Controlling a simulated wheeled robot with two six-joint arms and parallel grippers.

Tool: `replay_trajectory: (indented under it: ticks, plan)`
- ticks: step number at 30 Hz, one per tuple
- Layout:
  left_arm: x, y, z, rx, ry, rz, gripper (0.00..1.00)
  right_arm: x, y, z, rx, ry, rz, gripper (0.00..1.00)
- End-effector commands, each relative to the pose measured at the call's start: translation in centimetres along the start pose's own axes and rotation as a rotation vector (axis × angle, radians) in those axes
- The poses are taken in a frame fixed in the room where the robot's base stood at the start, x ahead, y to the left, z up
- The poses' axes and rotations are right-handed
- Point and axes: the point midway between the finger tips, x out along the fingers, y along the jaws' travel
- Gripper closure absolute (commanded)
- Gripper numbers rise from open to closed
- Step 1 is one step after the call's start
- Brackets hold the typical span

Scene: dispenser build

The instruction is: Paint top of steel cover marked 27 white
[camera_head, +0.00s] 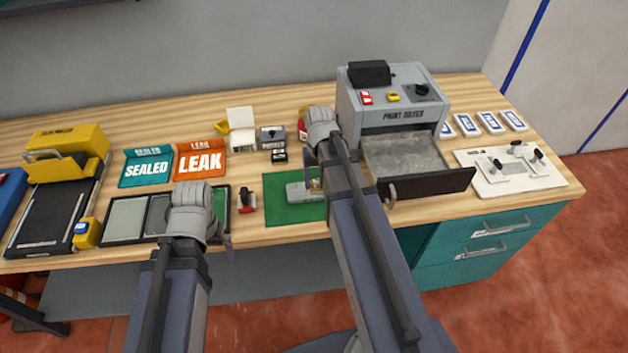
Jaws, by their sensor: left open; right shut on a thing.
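A small grey metal piece (297,193) lies on the green mat (283,213) in the head view. It looks like the steel cover, but no 27 is readable on it. My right gripper (313,170) is over the mat at the grey piece's right end, partly hidden by my own arm. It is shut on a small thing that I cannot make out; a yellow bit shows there. My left gripper (229,250) is open at the table's front edge, in front of the dark tray (123,239), and mostly hidden by its wrist.
The paint mixer (350,103) stands at the back right with its drawer (430,185) out. A white board with black knobs (470,160) lies right of it. SEALED (147,167) and LEAK (201,160) signs and a yellow-black case (65,140) are at the left. A red-black tool (246,199) lies left of the mat.

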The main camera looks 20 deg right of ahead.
Motion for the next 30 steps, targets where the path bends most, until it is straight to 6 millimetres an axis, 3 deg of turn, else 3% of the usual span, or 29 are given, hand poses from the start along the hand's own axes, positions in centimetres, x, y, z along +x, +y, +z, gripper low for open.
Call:
replay_trajectory:
  ticks: [7,12,23,30]
  plan:
    - [0.2,0.0,0.0,0.000,0.000,0.000,0.00,0.2,2.3,0.0,0.003,0.000,0.002,0.78]
    - [0.2,0.0,0.0,0.000,0.000,0.000,0.00,0.2,2.9,0.0,0.002,0.000,0.003,0.78]
    - [0.0,0.0,0.0,0.000,0.000,0.000,0.00,0.0,2.4,0.0,0.000,0.000,0.002,0.78]
    - [0.1,0.0,0.0,0.000,0.000,0.000,0.00,0.1,0.6,0.0,-0.001,0.000,0.001,0.78]
